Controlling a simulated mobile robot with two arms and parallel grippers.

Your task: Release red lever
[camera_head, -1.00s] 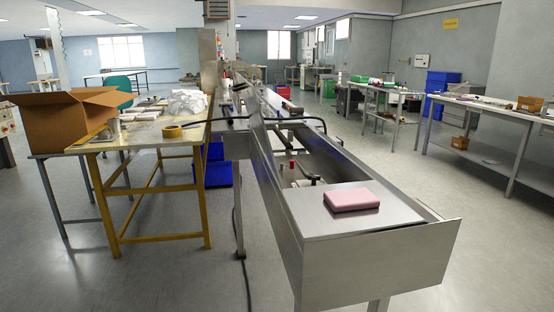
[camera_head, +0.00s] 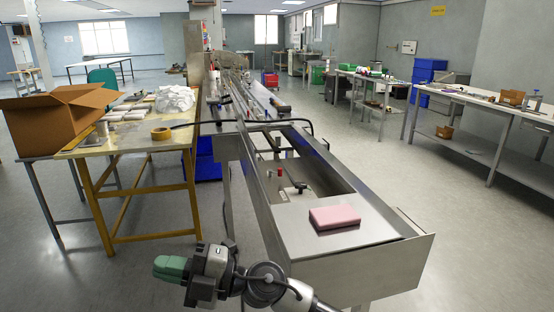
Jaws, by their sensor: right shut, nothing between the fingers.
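A small red-topped part (camera_head: 278,173), which looks like the red lever, stands upright inside the channel of the steel flow wrapper (camera_head: 335,277). It is too small to tell its exact position. A black-knobbed handle (camera_head: 300,187) is just right of it and nearer to me. My right gripper (camera_head: 166,267) has green fingertips, which are shut and empty. It is at the lower left, in front of the yellow-legged table and well apart from the red part. My left gripper is out of view.
A pink block (camera_head: 334,218) lies on the wrapper's near plate. A yellow-legged table (camera_head: 136,146) with a tape roll (camera_head: 161,133) and a cardboard box (camera_head: 58,122) stand to the left. The floor right of the wrapper is clear up to the workbenches (camera_head: 490,110).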

